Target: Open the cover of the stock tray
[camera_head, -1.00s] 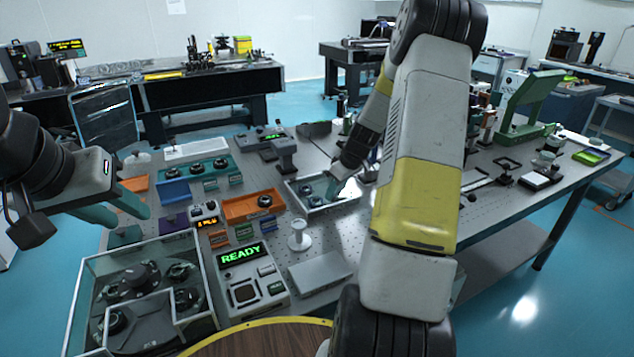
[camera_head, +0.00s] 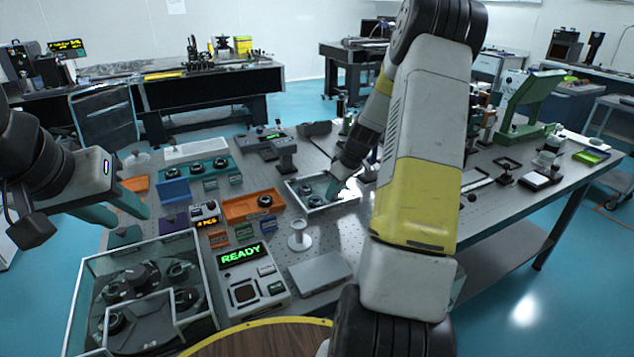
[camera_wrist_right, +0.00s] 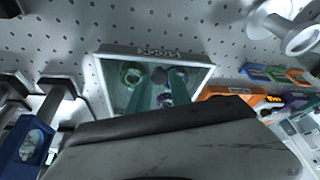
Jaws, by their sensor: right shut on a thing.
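The stock tray (camera_head: 318,208) is a shallow, pale-rimmed tray on the perforated table, right of the orange tray. In the right wrist view the stock tray (camera_wrist_right: 103,88) holds small round parts, one with a green ring. Its cover looks clear and is hard to make out. My right gripper (camera_head: 332,192) reaches down over the tray. In the right wrist view its teal fingers (camera_wrist_right: 162,88) are close together over the tray, shut on what seems to be the cover; the grip point is unclear. My left gripper (camera_head: 122,208) is open and empty at the left, above the table.
An orange tray (camera_head: 240,210), a white pedestal (camera_head: 299,238), a grey flat box (camera_head: 320,272) and a console reading READY (camera_head: 245,275) stand nearby. A glass-walled case (camera_head: 78,300) is at front left. A green machine (camera_head: 525,105) stands at the back right.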

